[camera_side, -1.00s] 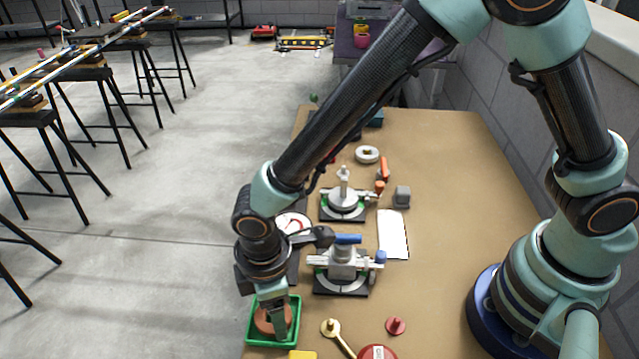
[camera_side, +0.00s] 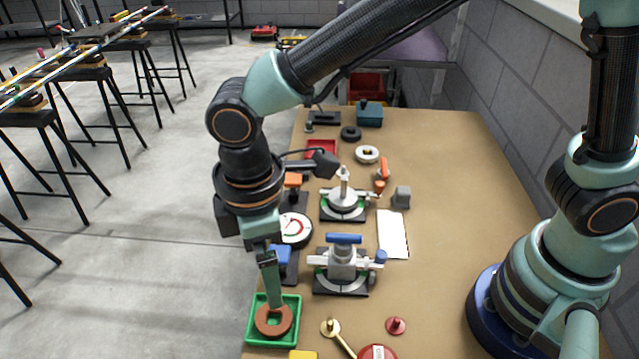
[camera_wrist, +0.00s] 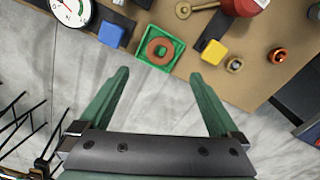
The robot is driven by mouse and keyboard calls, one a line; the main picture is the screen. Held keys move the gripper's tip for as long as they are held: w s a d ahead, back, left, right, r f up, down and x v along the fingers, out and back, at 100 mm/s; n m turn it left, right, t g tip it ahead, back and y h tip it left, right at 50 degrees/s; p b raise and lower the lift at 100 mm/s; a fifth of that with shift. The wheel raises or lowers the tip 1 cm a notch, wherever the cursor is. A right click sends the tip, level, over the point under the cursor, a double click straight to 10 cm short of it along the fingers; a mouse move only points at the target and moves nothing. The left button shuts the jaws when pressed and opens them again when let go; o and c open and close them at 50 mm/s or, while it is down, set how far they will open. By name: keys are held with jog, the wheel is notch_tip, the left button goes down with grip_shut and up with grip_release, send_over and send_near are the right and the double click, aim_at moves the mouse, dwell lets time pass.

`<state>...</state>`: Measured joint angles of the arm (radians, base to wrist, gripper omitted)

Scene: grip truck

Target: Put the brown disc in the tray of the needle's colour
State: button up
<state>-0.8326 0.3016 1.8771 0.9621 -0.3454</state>
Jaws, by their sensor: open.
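The brown disc (camera_side: 273,320), a ring with a centre hole, lies flat inside the green tray (camera_side: 294,303) at the table's near left corner. In the wrist view the disc (camera_wrist: 160,51) sits within the walls of the green tray (camera_wrist: 144,40). My gripper (camera_side: 273,304) points down over the tray; in the wrist view my gripper (camera_wrist: 160,77) has its fingers wide apart with nothing between them, clear of the disc. The white dial (camera_side: 297,229) has a red mark and also shows in the wrist view (camera_wrist: 70,14); its needle's colour is too small to tell.
A red tray (camera_side: 322,147) lies farther back. Metal fixtures (camera_side: 342,268) stand right of the dial. A blue block (camera_wrist: 111,34) and a yellow block (camera_wrist: 213,52) flank the green tray.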

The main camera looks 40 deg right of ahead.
jog(key=w+d+r+m+t+y, duration=0.1)
jog(key=w+d+r+m, duration=0.1)
jog(key=d+r+m, duration=0.3)
jog(key=w+d+r+t, duration=0.1)
jog(key=w+d+r, duration=0.2)
jog(key=d, duration=0.5)
jog(key=s+d+r+m+t, duration=0.1)
jog(key=d+m, duration=0.3)
jog(key=d, duration=0.4)
jog(key=s+d+r+m+t+h, duration=0.1)
jog(key=d+m, duration=0.3)
jog(key=d, duration=0.4)
jog(key=shift+s+d+r+m+t, duration=0.3)
jog(key=shift+s+d+r+t, duration=0.1)
jog(key=shift+s+r+t, duration=0.35)
